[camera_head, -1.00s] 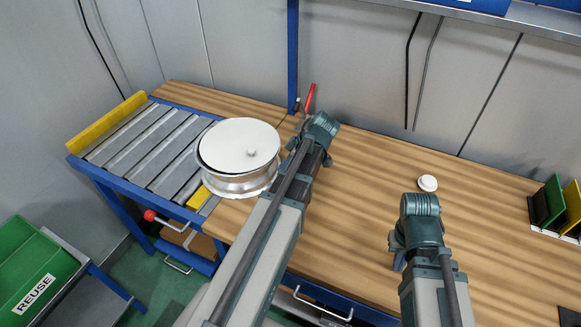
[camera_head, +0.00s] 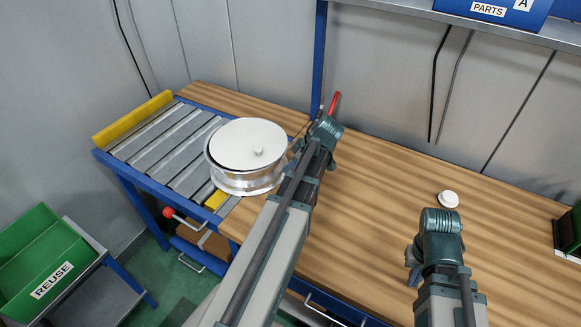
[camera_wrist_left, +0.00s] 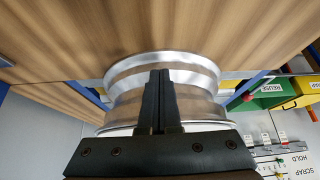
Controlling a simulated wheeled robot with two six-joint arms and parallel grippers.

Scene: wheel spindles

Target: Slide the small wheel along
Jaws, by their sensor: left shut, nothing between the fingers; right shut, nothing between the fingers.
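The small wheel (camera_head: 240,180) is a silver rim lying flat with a white disc on top. It sits where the wooden table top meets the roller conveyor (camera_head: 165,150), overlapping the roller edge. My left gripper (camera_head: 299,150) is at the wheel's right side, largely hidden by my arm in the head view. In the left wrist view, its shut, empty fingers (camera_wrist_left: 162,100) point at the silver side of the wheel (camera_wrist_left: 195,75); I cannot tell if they touch. My right gripper (camera_head: 412,266) is shut over the table, mostly hidden by its own wrist.
A small white round piece (camera_head: 448,199) lies on the table (camera_head: 390,185). A yellow bar (camera_head: 132,117) edges the conveyor's far left end. A red-knobbed lever (camera_head: 170,212) sticks out in front. A blue post (camera_head: 319,60) stands behind. A green REUSE bin (camera_head: 40,260) is at lower left.

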